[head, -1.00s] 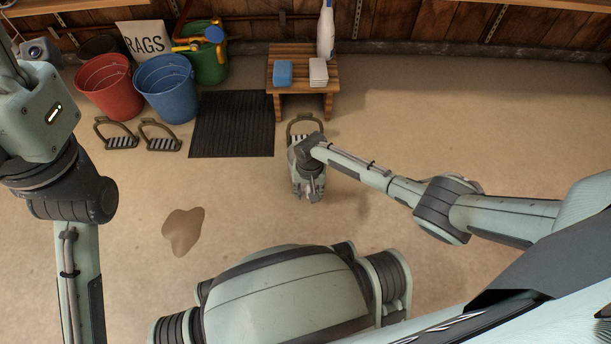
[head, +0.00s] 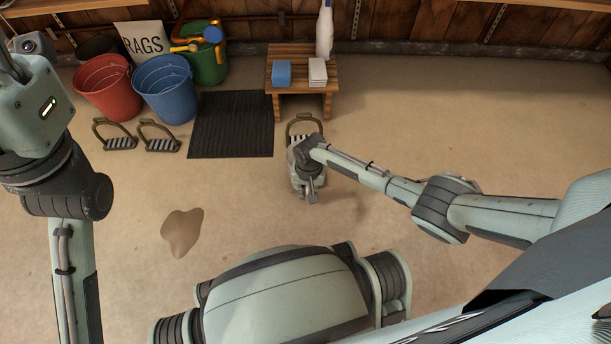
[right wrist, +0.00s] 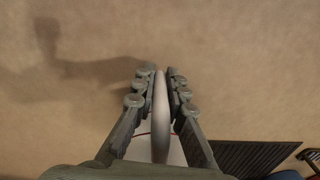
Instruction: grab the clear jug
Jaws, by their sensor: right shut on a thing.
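My right gripper (head: 309,197) is low over the floor in front of the small wooden bench, pointing down. In the right wrist view my right gripper (right wrist: 161,80) is shut, its two fingers on either side of a smooth, narrow pale piece, which looks like the handle of the clear jug (right wrist: 161,120). A whitish body with a thin red line shows partly below it, between the fingers. Most of the jug is hidden by my gripper, and I cannot make it out in the head view. My left arm is at the left edge; its gripper is out of the frame.
The wooden bench (head: 302,87) holds a blue block (head: 281,72), a white block (head: 317,72) and a white bottle (head: 325,30). A stirrup (head: 304,127) lies just behind my right gripper. A black mat (head: 232,125) and buckets are left. A brown puddle (head: 182,232) marks the floor.

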